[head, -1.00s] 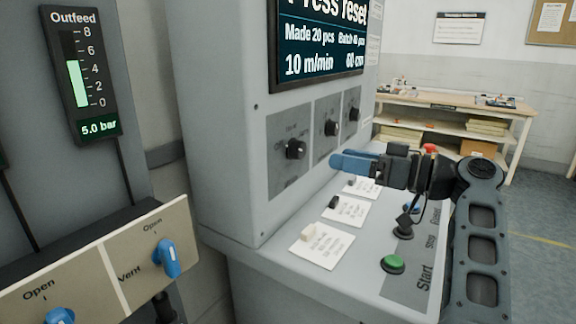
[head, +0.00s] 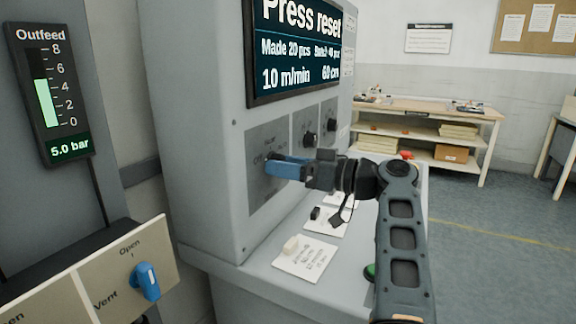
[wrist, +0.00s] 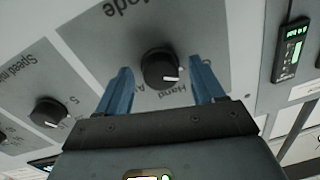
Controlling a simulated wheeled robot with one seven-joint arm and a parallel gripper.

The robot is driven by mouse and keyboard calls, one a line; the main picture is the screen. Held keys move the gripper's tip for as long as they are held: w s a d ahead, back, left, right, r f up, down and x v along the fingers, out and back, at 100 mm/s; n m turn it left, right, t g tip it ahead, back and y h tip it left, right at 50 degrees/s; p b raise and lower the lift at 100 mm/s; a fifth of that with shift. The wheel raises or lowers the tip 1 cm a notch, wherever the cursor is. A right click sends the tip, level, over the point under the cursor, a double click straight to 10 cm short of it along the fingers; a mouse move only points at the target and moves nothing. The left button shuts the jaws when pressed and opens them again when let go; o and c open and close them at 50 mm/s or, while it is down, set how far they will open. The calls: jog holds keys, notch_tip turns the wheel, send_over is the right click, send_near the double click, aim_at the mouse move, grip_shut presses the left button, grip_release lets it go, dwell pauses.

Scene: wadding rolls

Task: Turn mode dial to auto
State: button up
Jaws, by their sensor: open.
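The mode dial (wrist: 160,68) is a round black knob on a grey plate marked "Mode", seen upside down in the wrist view. Its white mark points right and slightly down there; the lettering around it is partly covered by my fingers. My gripper (wrist: 161,80) is open, with one blue finger on each side of the knob and a visible gap to it on both sides. In the head view my gripper (head: 272,165) is at the left plate of the machine front and hides most of the dial.
Two more black dials, the nearer a speed dial (wrist: 48,112), sit beside it. The screen (head: 298,50) above reads "Press reset". Below, a ledge holds cards (head: 305,262) and a green button (head: 370,272). A valve panel (head: 110,280) stands at left.

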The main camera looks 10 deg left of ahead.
jog(key=shift+c, duration=0.2)
jog(key=c, duration=1)
jog(key=shift+m, duration=0.3)
jog(key=shift+s+r+m+t+p, duration=0.1)
jog(key=shift+m+t+p, duration=0.35)
jog(key=shift+m+p, duration=4.2)
jog(key=shift+m+t+p, duration=0.45)
jog(key=shift+m+p, duration=1.35)
jog(key=shift+m, duration=5.65)
